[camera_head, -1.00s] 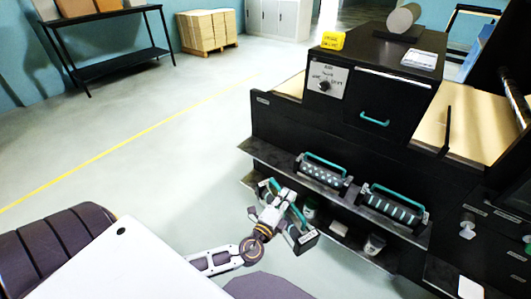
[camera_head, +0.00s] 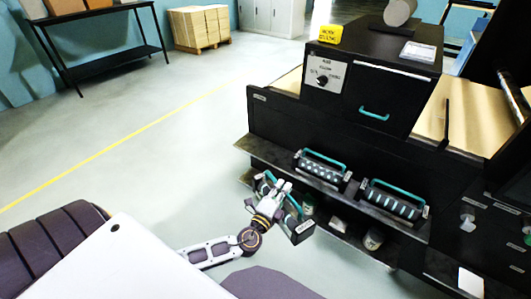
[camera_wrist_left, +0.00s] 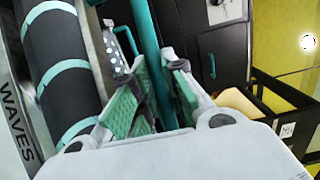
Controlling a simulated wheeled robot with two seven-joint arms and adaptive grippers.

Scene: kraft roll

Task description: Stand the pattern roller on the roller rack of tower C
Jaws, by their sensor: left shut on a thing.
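My left gripper (camera_head: 280,193) is shut on the teal handle (camera_wrist_left: 148,45) of a pattern roller. In the left wrist view the handle runs between the green finger pads, and the roller (camera_wrist_left: 62,62) is dark with teal bands, its frame end lettered WAVES. In the head view the held roller's end plate (camera_head: 301,230) hangs tilted in front of the machine's lower shelf, partly hidden by the gripper. A dotted roller (camera_head: 320,174) and a striped roller (camera_head: 391,207) stand on the upper shelf to its right. No tower C mark is readable. My right gripper is not in view.
The black machine (camera_head: 285,124) fills the right side, with a dial panel and a teal-handled drawer (camera_head: 373,115). Small jars, including one (camera_head: 373,239), stand on the lower shelf. The floor (camera_head: 150,170) to the left is clear; a black table (camera_head: 105,63) and stacked boxes stand far back.

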